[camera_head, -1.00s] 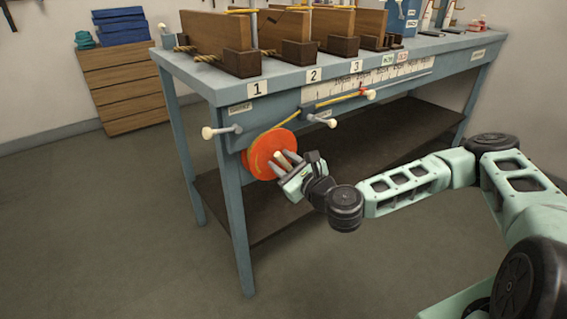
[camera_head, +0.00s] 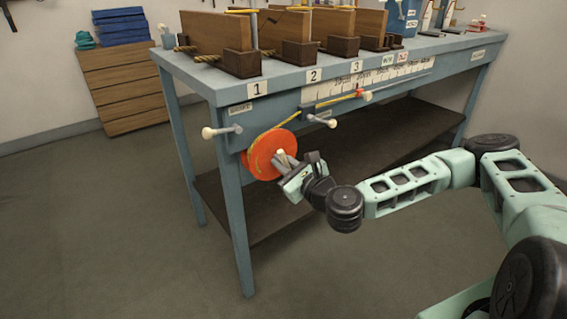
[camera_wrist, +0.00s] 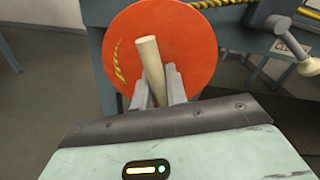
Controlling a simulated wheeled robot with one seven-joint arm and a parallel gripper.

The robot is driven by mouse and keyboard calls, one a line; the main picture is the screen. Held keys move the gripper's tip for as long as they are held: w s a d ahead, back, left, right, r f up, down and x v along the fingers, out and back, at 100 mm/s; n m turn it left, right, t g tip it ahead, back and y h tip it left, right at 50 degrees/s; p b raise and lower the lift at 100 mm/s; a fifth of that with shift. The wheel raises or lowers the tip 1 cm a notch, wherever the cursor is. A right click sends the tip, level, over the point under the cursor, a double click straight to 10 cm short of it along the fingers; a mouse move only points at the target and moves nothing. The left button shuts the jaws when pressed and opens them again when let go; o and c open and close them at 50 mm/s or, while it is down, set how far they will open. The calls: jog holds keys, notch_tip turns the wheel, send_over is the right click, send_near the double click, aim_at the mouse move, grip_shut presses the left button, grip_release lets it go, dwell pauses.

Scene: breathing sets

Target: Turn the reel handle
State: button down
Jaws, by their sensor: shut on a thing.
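The orange reel (camera_head: 264,153) is mounted on the front of the blue-grey workbench, near its left leg, with yellow rope at its rim. In the wrist view the reel (camera_wrist: 125,75) fills the upper middle. Its cream handle (camera_wrist: 151,62) sticks out from the reel's face toward me. My gripper (camera_head: 286,160) is at the lower right of the reel. In the wrist view my gripper's fingers (camera_wrist: 158,85) are closed around the handle, one on each side. The handle's lower part is hidden between the fingers.
Cream-knobbed levers (camera_head: 221,131) and (camera_head: 321,119) flank the reel on the bench front. A ruler scale (camera_head: 385,76) with a red marker (camera_head: 360,92) runs to the right. Wooden boards (camera_head: 278,33) stand on the workbench (camera_head: 238,200). A dark lower shelf (camera_head: 330,165) lies behind.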

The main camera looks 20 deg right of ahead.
dwell(0.5)
jog(key=c, duration=1.4)
grip_release()
jog(key=shift+c, duration=0.2)
jog(key=p+v, duration=1)
jog(key=v, duration=0.7)
jog(key=shift+s+p, duration=0.25)
jog(key=shift+p, duration=0.05)
